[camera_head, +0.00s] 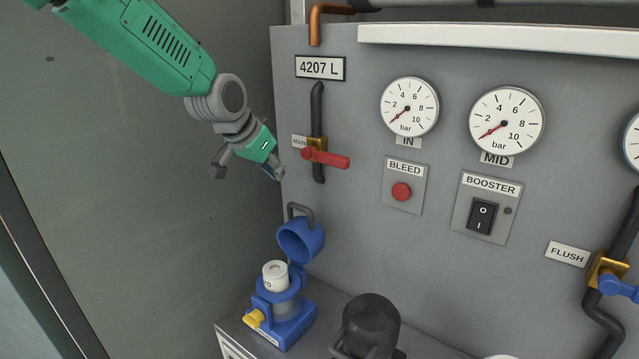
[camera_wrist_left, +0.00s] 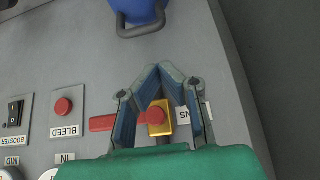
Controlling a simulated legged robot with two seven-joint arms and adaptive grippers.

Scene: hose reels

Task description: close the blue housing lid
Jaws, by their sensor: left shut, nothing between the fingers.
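The blue housing (camera_head: 285,325) stands on the low ledge at the lower middle of the head view. Its blue lid (camera_head: 301,243) is open, tilted up on the back side, with a grey loop handle (camera_head: 300,211) on it. A white cartridge (camera_head: 275,277) stands in the open housing. My left gripper (camera_head: 276,174) is shut and empty, above and slightly left of the lid, apart from it. In the left wrist view the lid (camera_wrist_left: 138,12) and its handle (camera_wrist_left: 143,30) show at the top edge, beyond the shut fingertips (camera_wrist_left: 163,69). My right gripper is not in view.
The red-handled MAIN valve (camera_head: 326,158) is on the panel just right of my left gripper. A yellow knob (camera_head: 254,319) is on the housing's front. A black dome-topped cylinder (camera_head: 370,325) stands right of the housing. Left of the housing is open space before the grey wall.

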